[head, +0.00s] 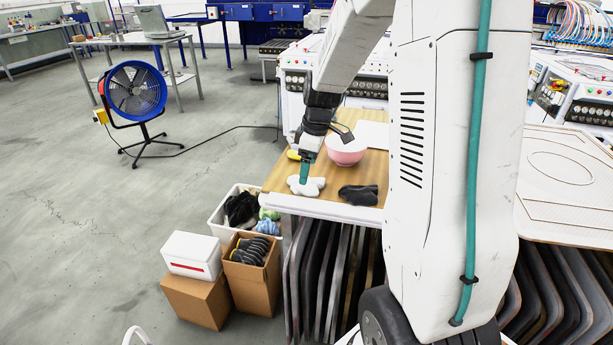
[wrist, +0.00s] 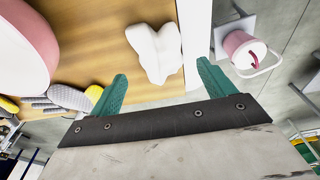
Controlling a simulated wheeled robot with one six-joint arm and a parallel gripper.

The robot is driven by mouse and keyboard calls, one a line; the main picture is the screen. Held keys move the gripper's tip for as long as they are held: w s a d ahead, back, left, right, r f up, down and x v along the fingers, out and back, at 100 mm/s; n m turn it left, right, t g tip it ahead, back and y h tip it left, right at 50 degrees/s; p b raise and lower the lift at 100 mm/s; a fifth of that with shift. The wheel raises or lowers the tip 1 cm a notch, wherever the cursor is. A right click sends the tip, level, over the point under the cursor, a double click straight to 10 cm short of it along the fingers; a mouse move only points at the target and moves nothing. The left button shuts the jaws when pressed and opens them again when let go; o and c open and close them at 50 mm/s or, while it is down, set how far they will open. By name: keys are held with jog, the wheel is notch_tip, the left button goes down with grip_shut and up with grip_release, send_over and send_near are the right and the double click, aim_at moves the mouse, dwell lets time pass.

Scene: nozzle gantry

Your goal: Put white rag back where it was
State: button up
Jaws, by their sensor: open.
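The white rag (head: 314,187) lies crumpled on the wooden tabletop, near its front left edge. My gripper (head: 304,180) is over the rag's left part, with its green fingers pointing down. In the wrist view the rag (wrist: 155,52) shows beyond and between the two spread fingers of my gripper (wrist: 160,85). The fingers are open and hold nothing. I cannot tell whether a fingertip touches the rag. A dark rag or glove (head: 358,195) lies to the right of the white rag.
A pink bowl (head: 346,152) stands behind the white rag. Grey-and-yellow gloves (wrist: 65,98) lie near the bowl. Below the table's left end are a white bin (head: 218,222) of cloths, a cardboard box (head: 250,285) and a white box (head: 191,255). A pink container (wrist: 240,48) is on the floor.

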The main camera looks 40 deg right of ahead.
aim_at(313, 181)
notch_tip(313, 181, up, 7)
jog(key=s+a+r+m, duration=0.3)
jog(key=s+a+r, duration=0.4)
jog(key=s+a, duration=0.3)
jog(key=s+a+m, duration=0.2)
jog(key=s+a, duration=0.1)
jog(key=s, duration=0.5)
jog(key=s+a+m+h, duration=0.1)
jog(key=s+a, duration=0.3)
jog(key=s, duration=0.4)
jog(key=shift+s+a+f+m, duration=0.2)
jog(key=shift+s+a+m, duration=0.1)
jog(key=shift+m, duration=0.5)
jog(key=shift+w, duration=0.1)
